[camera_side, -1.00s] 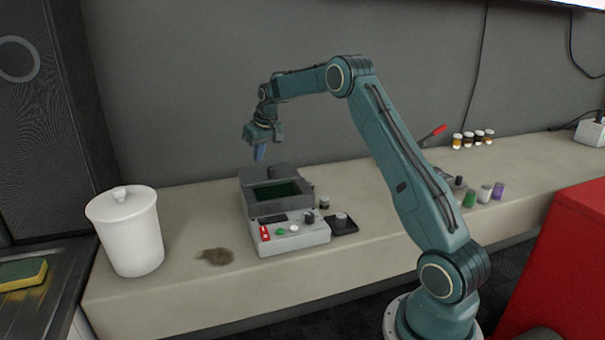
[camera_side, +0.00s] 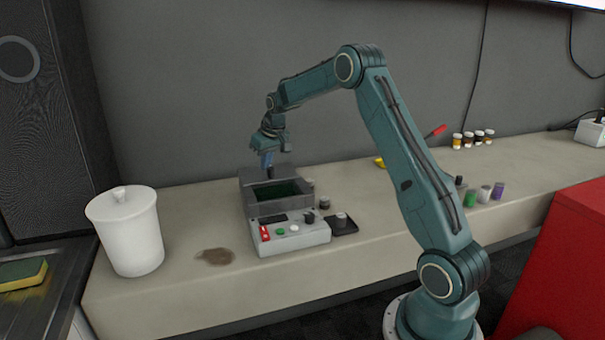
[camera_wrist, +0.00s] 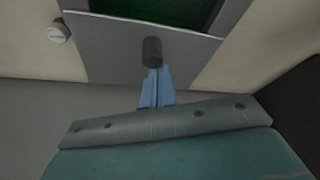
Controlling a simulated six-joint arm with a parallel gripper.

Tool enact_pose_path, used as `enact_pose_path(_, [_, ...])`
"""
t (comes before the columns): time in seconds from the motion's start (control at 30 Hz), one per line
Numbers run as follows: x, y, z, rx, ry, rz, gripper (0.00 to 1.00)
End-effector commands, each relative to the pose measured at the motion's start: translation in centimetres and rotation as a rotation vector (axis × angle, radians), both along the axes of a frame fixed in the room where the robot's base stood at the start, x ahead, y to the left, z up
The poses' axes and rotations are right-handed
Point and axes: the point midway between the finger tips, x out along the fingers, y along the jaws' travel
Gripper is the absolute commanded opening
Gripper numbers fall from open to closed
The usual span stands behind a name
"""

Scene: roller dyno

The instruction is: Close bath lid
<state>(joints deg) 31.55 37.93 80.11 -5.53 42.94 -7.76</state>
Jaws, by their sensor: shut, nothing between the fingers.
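The bath (camera_side: 247,205) is a grey box on the bench, open at the top with a dark green inside. Its grey lid (camera_side: 253,175) stands raised at the back edge. In the wrist view the lid (camera_wrist: 105,45) is a flat plate with a dark round knob (camera_wrist: 152,50). My gripper (camera_side: 267,164) points down at the back of the bath, beside the lid. Its blue fingers are shut and empty. In the wrist view the fingertips (camera_wrist: 154,72) are right at the knob's end; I cannot tell whether they touch it.
The bath's front panel carries a red switch (camera_side: 265,233), buttons and a black knob. A black pad (camera_side: 342,225) lies at its right. A white lidded pot (camera_side: 128,235) and a brown stain (camera_side: 214,256) are at the left. The grey wall is close behind.

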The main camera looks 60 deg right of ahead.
Motion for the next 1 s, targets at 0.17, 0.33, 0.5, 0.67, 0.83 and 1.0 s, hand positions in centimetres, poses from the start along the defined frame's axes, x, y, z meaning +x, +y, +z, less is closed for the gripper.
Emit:
enact_pose_path(0.17, [0.0,0.0,0.0,0.000,0.000,0.000,0.00])
enact_pose_path(0.33, [-0.1,0.1,0.0,0.000,0.000,0.000,0.00])
enact_pose_path(0.5, [-0.8,0.8,0.1,0.000,0.001,0.000,0.00])
enact_pose_path(0.67, [-2.0,1.9,0.1,0.001,0.002,0.000,0.00])
enact_pose_path(0.83, [-3.3,3.3,0.1,0.000,0.002,0.000,0.00])
enact_pose_path(1.0, [-4.8,4.7,0.1,0.001,0.002,0.000,0.00])
